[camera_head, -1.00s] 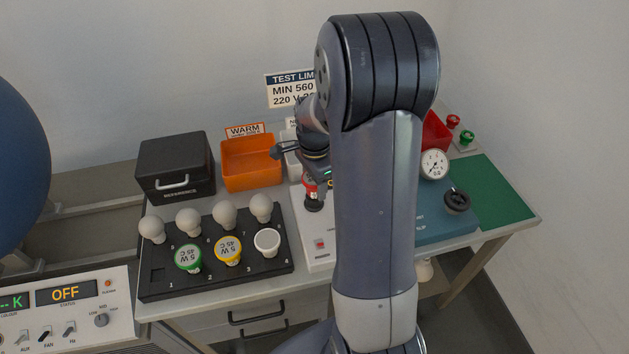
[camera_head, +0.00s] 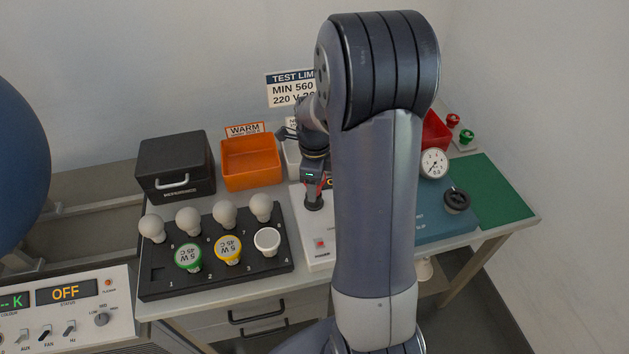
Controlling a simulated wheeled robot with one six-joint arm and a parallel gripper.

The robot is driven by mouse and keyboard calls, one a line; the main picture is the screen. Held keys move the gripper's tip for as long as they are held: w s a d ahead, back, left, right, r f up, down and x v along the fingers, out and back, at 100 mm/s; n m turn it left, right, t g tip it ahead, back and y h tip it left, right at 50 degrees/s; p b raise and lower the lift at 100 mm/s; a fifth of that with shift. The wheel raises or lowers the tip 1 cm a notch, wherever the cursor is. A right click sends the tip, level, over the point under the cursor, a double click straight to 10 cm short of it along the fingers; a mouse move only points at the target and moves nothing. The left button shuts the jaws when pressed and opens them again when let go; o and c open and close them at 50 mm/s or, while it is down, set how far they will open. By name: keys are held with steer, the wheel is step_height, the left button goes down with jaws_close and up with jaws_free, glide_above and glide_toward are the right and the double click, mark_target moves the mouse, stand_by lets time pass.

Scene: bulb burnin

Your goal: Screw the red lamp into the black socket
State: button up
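The red lamp (camera_head: 310,192) is upright at the black socket (camera_head: 314,205) on the white tester box. Only small red parts of it show below my gripper. My gripper (camera_head: 315,188) points down, with its fingers at the lamp. The fingers are small and partly hidden, so whether they are clamped or slightly apart cannot be made out. The lamp's lower end and its thread are not visible, so how deep it sits in the socket cannot be told.
A black tray (camera_head: 215,283) to the left holds several white bulbs and lamps with green, yellow and white caps. An orange bin (camera_head: 251,165) and a black box (camera_head: 176,166) stand behind it. A teal unit (camera_head: 432,226) lies right of my arm, which hides the middle.

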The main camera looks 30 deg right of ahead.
steer(key=shift+o, duration=1.2)
steer(key=n, duration=1.1)
steer(key=shift+w+n, duration=0.1)
steer(key=shift+n, duration=0.2)
steer(key=n, duration=1.1)
steer(key=shift+w, duration=0.15)
steer(key=shift+c, duration=0.3)
